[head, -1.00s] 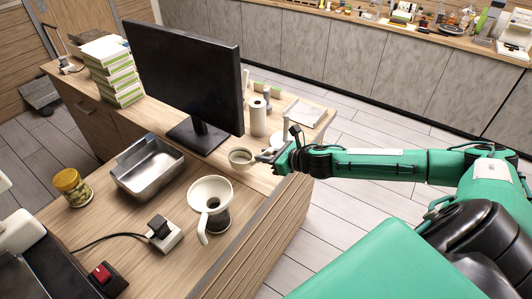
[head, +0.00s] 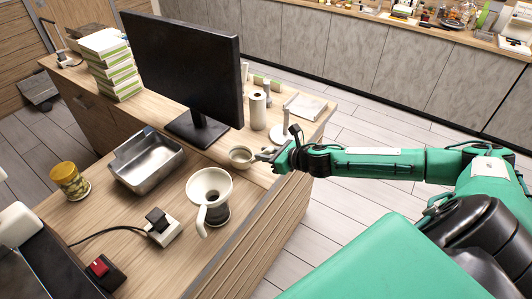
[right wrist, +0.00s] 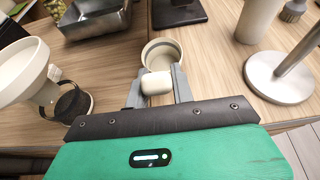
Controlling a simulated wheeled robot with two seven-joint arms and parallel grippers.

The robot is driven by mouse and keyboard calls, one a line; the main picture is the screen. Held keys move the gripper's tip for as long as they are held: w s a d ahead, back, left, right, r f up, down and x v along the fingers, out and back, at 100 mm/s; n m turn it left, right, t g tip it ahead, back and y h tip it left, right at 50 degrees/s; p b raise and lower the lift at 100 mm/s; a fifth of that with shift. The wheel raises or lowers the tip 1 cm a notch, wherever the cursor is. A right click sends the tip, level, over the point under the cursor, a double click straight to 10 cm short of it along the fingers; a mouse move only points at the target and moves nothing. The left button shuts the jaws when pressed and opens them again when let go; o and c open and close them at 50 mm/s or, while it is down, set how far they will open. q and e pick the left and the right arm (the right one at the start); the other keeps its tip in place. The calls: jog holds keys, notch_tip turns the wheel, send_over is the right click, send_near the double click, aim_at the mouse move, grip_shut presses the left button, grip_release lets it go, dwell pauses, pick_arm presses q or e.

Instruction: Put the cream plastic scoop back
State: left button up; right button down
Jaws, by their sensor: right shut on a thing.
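The cream scoop (head: 241,157), with a round open cup, is at the right edge of the wooden counter, in front of the monitor. My right gripper (head: 263,156) reaches it from the right. In the right wrist view, my right gripper (right wrist: 157,84) is shut on the scoop's thick cream handle, and the round cup (right wrist: 151,52) lies just beyond the fingertips, its mouth upward. I cannot tell whether the cup touches the counter. My left gripper is out of view.
A cream funnel (head: 209,184) on a dark stand, a steel tray (head: 172,172) and a yellow-lidded jar (head: 66,174) are left of the scoop. The monitor (head: 184,75), a paper-towel-like roll (head: 258,111) and a round-based stand (head: 286,132) are behind it. A socket block (head: 163,232) lies in front.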

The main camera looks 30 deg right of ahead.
jog(key=shift+f, duration=0.85)
dwell(2.0)
jog(key=c, duration=1.1)
grip_release()
jog(key=shift+s, duration=0.1)
